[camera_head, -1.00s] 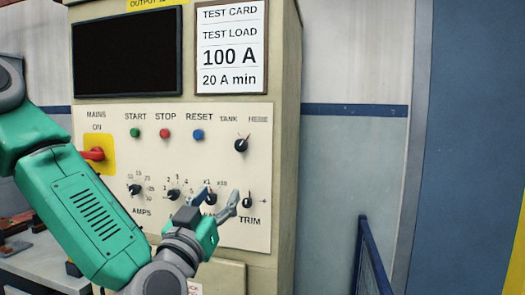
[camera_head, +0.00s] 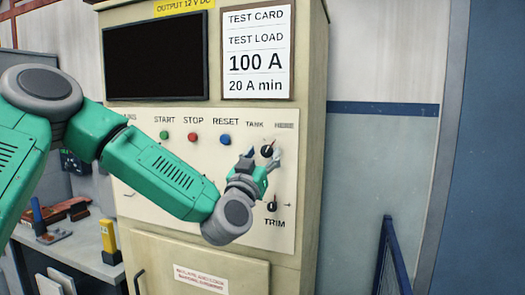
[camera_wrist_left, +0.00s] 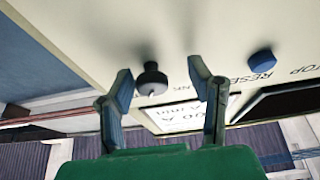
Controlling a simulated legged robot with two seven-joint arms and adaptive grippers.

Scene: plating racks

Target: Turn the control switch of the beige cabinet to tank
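The beige cabinet (camera_head: 312,120) stands in the middle of the head view. Its control switch (camera_head: 268,151) is a small black knob with a pale pointer, below the labels TANK at left and HERE at right. The pointer seems to lean up and right, toward HERE. My left gripper (camera_head: 263,156) is open at the switch, one finger on each side of it in the picture. In the left wrist view, the black knob (camera_wrist_left: 152,80) shows in the gap between the open fingers, apart from both. My right gripper is not in view.
Green, red and blue buttons (camera_head: 225,139) lie left of the switch, and the TRIM knob (camera_head: 271,206) is below it. My left arm hides most lower dials. A blue rail (camera_head: 390,255) stands right of the cabinet. A bench (camera_head: 75,250) with tools is at left.

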